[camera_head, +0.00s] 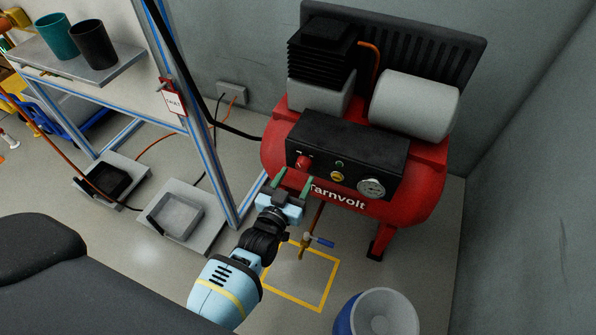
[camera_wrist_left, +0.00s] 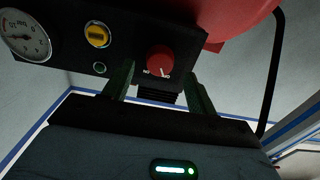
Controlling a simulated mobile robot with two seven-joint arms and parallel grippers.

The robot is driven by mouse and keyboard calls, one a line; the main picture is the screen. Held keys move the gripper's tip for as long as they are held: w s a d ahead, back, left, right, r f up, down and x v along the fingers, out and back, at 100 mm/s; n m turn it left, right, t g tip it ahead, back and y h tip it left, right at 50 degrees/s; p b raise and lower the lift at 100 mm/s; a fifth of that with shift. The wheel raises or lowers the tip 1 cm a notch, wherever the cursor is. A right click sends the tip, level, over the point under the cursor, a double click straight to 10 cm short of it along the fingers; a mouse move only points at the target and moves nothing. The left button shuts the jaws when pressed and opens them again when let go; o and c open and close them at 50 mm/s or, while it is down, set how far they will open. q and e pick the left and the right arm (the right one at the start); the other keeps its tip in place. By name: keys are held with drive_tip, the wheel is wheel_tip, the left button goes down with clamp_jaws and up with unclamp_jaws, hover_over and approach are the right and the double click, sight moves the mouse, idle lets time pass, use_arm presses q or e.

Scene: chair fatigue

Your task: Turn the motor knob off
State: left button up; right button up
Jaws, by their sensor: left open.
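The red motor knob (camera_head: 303,163) is on the left part of the black control panel (camera_head: 365,142) of a red compressor (camera_head: 425,185). In the left wrist view the knob (camera_wrist_left: 160,60) shows a white pointer mark, with small labels below it that I cannot fully read. My left gripper (camera_head: 292,182) is open and empty, just below and in front of the knob. In the left wrist view its two green fingers (camera_wrist_left: 160,82) stand apart on either side below the knob, not visibly touching it. My right gripper is not in view.
A yellow knob (camera_head: 337,176), a green button (camera_head: 339,163) and a pressure gauge (camera_head: 372,187) sit right of the red knob. A blue-handled valve (camera_head: 319,240) hangs below. A blue-and-white bucket (camera_head: 380,314) stands in front. A blue-framed stand (camera_head: 217,170) is at left.

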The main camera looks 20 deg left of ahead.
use_arm(q)
drive_tip(key=s+p, duration=0.1)
drive_tip(key=s, duration=0.3)
drive_tip(key=shift+s+a, duration=0.1)
drive_tip(key=shift+s, duration=0.3)
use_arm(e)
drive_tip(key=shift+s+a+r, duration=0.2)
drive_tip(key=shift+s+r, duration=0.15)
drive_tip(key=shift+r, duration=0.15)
